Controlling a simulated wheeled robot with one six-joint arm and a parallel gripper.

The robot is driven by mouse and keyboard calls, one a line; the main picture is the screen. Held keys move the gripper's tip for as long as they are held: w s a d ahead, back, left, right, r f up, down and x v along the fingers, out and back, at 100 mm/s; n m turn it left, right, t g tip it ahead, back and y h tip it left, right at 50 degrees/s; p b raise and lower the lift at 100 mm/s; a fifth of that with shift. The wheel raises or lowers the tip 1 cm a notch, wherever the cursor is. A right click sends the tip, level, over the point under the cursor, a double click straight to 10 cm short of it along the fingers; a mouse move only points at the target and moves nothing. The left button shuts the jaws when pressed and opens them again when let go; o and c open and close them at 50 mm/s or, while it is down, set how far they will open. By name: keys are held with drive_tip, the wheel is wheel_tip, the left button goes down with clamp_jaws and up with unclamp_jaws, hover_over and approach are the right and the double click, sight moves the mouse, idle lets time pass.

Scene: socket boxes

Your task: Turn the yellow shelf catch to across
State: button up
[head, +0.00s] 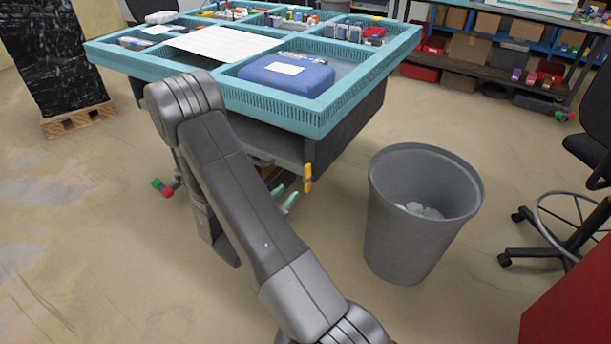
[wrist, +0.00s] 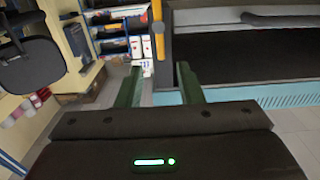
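The yellow shelf catch (head: 308,178) stands upright at the near right corner of the dark cabinet under the teal tray table. The fingers look apart from the catch.
The teal compartment tray (head: 393,70) overhangs the cabinet and holds a blue case (head: 287,74) and small parts. A grey bin (head: 420,215) stands on the floor right of the catch. A chair (head: 560,235) and a red block (head: 575,290) are at the far right. Floor between cabinet and bin is clear.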

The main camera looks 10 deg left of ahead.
sight(306, 174)
drive_tip(key=x, duration=0.9)
drive_tip(key=shift+w+d, duration=0.1)
drive_tip(key=shift+w, duration=0.2)
clamp_jaws()
